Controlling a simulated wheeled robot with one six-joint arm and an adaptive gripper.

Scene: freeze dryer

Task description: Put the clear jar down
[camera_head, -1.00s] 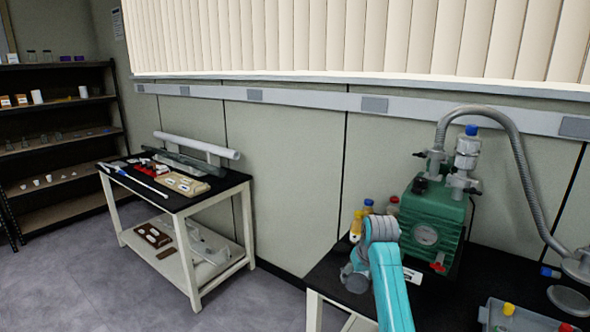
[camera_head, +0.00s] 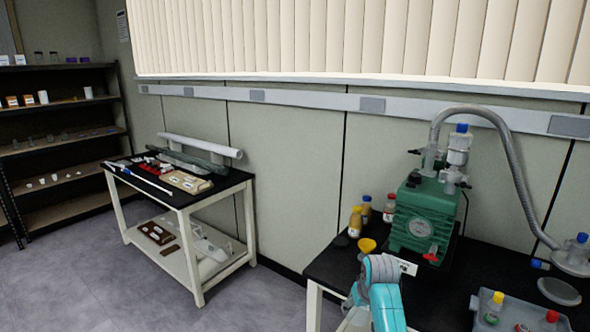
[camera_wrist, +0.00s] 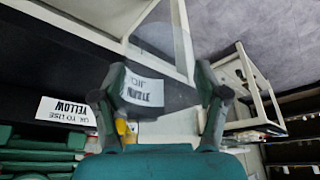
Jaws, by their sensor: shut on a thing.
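The clear jar (camera_wrist: 172,45) is between the fingers of my gripper (camera_wrist: 160,84) in the wrist view. It is see-through and faint against the background. The gripper is shut on the jar. In the head view my teal arm is low at the front edge of the black bench (camera_head: 455,285). The jar cannot be made out there, and the fingers are hidden by the arm. I cannot tell the jar's height above the bench.
A grey bin (camera_head: 515,322) with capped bottles is at the right. The side table (camera_head: 190,190) is cluttered.

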